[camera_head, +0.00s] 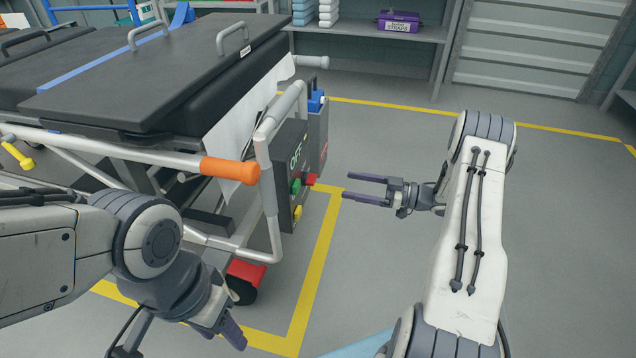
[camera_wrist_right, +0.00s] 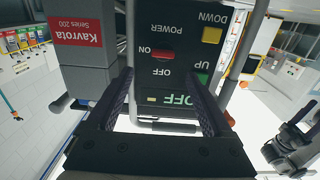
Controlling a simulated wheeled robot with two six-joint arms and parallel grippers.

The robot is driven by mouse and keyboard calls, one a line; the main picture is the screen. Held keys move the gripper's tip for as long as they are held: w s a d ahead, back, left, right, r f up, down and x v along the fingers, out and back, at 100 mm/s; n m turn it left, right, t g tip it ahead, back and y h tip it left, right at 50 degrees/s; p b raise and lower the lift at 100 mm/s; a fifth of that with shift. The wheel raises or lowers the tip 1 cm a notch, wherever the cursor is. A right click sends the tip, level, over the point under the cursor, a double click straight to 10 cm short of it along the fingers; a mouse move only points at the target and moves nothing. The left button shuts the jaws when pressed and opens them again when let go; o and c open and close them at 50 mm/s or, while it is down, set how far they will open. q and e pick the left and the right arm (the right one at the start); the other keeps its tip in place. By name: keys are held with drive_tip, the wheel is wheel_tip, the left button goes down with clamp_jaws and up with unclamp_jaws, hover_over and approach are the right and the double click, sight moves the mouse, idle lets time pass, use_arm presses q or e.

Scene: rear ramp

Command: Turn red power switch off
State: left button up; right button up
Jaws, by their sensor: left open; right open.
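The red power switch (camera_head: 312,180) sits on the dark control box (camera_head: 290,150) at the end of the stretcher. In the right wrist view, which shows the panel upside down, the red switch (camera_wrist_right: 165,57) lies between ON and OFF labels. I cannot tell its position. Large OFF letters (camera_wrist_right: 178,100) show on the box. My right gripper (camera_head: 348,184) is open and empty, its fingers pointing at the switch with a gap. In the wrist view its fingers (camera_wrist_right: 163,80) flank the switch. My left gripper (camera_head: 225,335) is open, low at the left, partly cut off.
A green button (camera_head: 295,187) and a yellow button (camera_head: 298,212) sit beside the switch. A grey tube frame (camera_head: 268,170) and an orange-ended handle (camera_head: 230,170) stand left of the box. The floor on the right is clear.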

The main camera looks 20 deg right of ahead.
sight(310, 179)
drive_tip(key=b+x, duration=0.4)
drive_tip(key=x, duration=0.6)
drive_tip(key=shift+s+a+b, duration=0.15)
drive_tip(key=shift+a+b, duration=0.05)
drive_tip(key=shift+b, duration=0.2)
clamp_jaws()
